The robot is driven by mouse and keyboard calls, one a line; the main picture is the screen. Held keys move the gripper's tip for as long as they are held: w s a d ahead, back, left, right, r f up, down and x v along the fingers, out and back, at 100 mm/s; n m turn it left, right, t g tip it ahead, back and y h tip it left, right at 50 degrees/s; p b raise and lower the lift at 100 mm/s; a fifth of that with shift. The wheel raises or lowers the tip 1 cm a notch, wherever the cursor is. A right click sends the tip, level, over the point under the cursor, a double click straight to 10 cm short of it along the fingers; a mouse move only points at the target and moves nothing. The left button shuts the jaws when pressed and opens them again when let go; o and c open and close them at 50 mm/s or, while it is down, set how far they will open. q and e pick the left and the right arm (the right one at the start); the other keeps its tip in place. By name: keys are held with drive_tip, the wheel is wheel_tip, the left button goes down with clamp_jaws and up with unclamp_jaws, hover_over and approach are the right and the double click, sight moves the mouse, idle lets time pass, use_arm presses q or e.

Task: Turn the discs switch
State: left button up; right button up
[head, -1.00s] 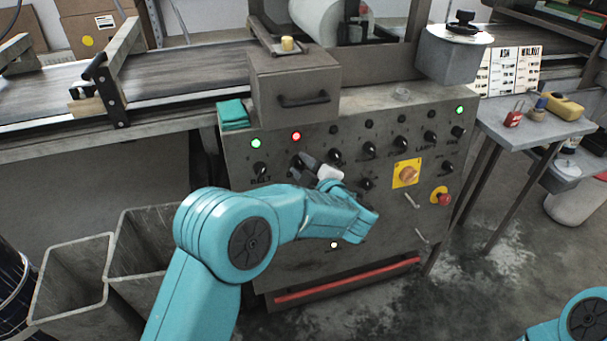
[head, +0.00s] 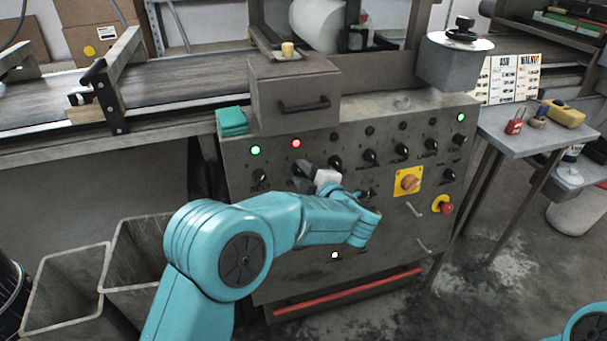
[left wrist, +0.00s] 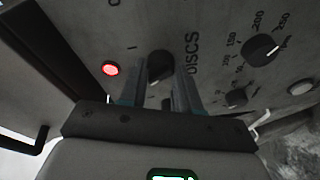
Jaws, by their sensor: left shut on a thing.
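The discs switch (left wrist: 160,64) is a black rotary knob on the grey control panel, with the word DISCS printed beside it in the left wrist view. My left gripper (left wrist: 157,82) has its two grey fingers on either side of the knob and is shut on it. In the head view the left gripper (head: 305,168) is against the panel below the red lamp (head: 296,143), and it hides most of the knob. The red lamp (left wrist: 110,69) is lit in the left wrist view. My right gripper is out of the picture.
Other black knobs line the panel, including one under the green lamp (head: 255,150) to the left. A yellow-plated orange switch (head: 408,182) and a red emergency button (head: 446,208) are to the right. A box with a handle (head: 295,88) stands above.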

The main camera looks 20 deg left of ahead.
use_arm(q)
drive_tip(key=o, duration=1)
drive_tip(key=shift+o, duration=0.2)
drive_tip(key=p+v, duration=0.2)
drive_tip(key=v, duration=1.4)
drive_tip(key=shift+s, duration=0.15)
